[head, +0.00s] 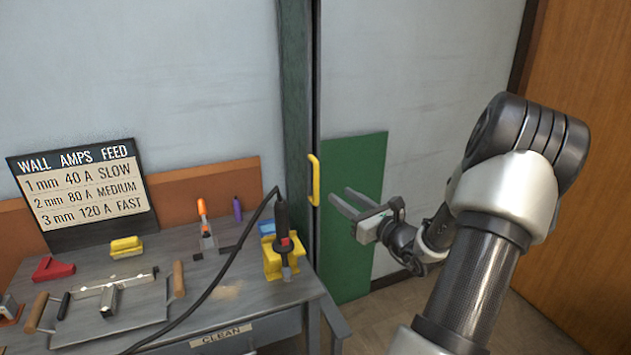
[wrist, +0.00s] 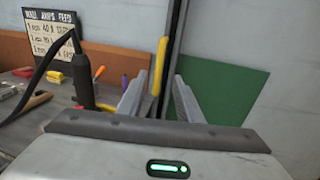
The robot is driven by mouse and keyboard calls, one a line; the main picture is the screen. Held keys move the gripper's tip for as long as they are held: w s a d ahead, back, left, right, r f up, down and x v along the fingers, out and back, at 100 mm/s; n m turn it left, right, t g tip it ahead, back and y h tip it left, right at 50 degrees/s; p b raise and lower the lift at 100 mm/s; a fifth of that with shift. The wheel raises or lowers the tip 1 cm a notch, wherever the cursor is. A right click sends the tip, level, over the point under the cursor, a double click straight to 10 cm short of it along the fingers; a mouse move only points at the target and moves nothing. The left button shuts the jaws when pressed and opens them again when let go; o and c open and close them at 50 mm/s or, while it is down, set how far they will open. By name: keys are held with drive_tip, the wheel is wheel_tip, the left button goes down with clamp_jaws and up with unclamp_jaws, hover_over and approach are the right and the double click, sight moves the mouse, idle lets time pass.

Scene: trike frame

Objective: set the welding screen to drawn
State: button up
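The welding screen seems to be the tall dark green panel (head: 297,90), seen nearly edge-on behind the bench's right end. A yellow bar handle (head: 314,180) stands upright at its right edge. My gripper (head: 343,197) is open and empty, just right of the handle in the head view, fingers pointing toward it. In the wrist view the handle (wrist: 161,65) shows between the two open fingers (wrist: 160,97), nearer the left one. It looks ahead of the fingers; I see no contact. A flat green panel (head: 360,220) stands low behind my gripper; I cannot tell if it belongs to the screen.
The grey workbench (head: 245,300) on the left holds a torch (head: 283,230) in a yellow holder, with a black cable, clamps and small tools. A settings board (head: 85,190) stands at its back. An orange-brown wooden panel (head: 580,120) is at right. Floor is clear right of the bench.

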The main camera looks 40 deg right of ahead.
sight(318, 179)
drive_tip(key=w+b, duration=0.1)
drive_tip(key=w, duration=1.2)
drive_tip(key=shift+w+d, duration=0.15)
drive_tip(key=shift+d, duration=0.05)
clamp_jaws()
